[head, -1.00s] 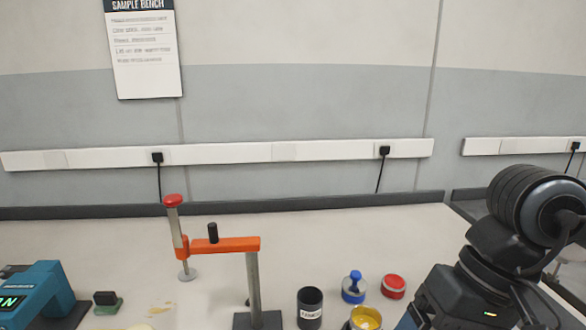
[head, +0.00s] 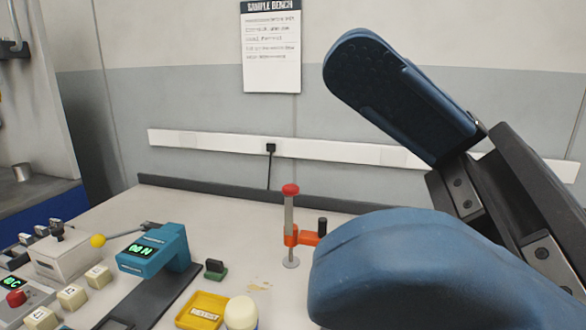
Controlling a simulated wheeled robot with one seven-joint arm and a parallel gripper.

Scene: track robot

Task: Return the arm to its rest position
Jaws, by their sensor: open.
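My gripper (head: 338,170) fills the right side of the head view, close to the camera. Its two dark blue padded fingers are wide apart, one high and one low, and nothing is between them. The grey and black finger mounts run off the right edge. The lower finger hides part of the bench and part of the orange clamp stand (head: 303,239) behind it. The rest of my arm is out of view.
The pale bench (head: 150,210) holds a teal device (head: 152,248), a yellow tray (head: 203,311), a white-topped jar (head: 241,313) and a control box (head: 62,252) with a yellow-knobbed lever. A power rail and notice (head: 271,50) are on the wall.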

